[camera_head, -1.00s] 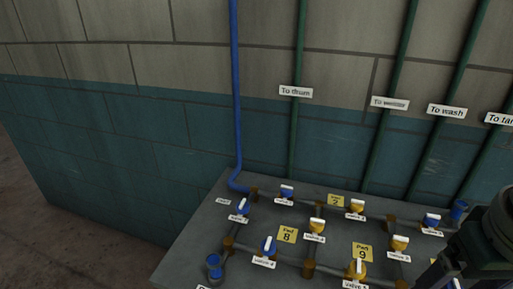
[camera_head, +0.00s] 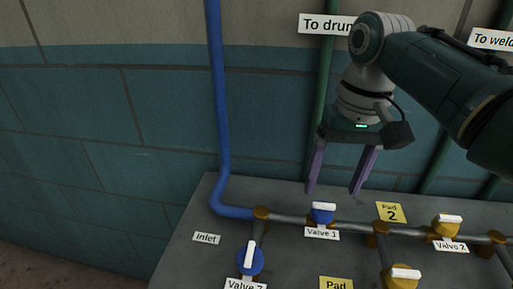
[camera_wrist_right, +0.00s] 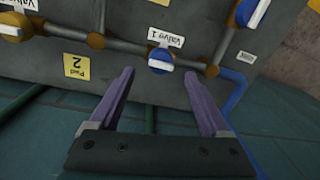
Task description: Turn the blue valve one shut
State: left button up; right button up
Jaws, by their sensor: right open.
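Valve 1 is a blue valve (camera_head: 322,214) with a white handle bar, on the pipe run near the back of the grey panel (camera_head: 190,258). Its label (camera_head: 322,233) reads "Valve 1". It also shows in the right wrist view (camera_wrist_right: 160,60), its white bar lying roughly along the pipe. My right gripper (camera_head: 334,192) is open and empty, its purple fingers pointing down just above and behind valve 1. In the right wrist view the two fingertips (camera_wrist_right: 168,86) stand apart on either side of the valve, short of it. My left gripper is not in view.
A second blue valve (camera_head: 250,261) with an upright white handle stands front left. Yellow valve 2 (camera_head: 446,225) is to the right, and another yellow valve (camera_head: 402,278) is in front. A blue pipe (camera_head: 218,110) climbs the wall at left. Yellow "Pad 2" tag (camera_head: 390,212) lies nearby.

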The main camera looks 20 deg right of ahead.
aim_at(325, 204)
jog(key=f, duration=0.2)
jog(key=f+b, duration=0.1)
jog(key=f, duration=0.2)
jog(key=shift+w+a+f, duration=0.1)
jog(key=shift+a+f, duration=0.1)
jog(key=shift+f, duration=0.05)
grip_shut()
dwell(0.4)
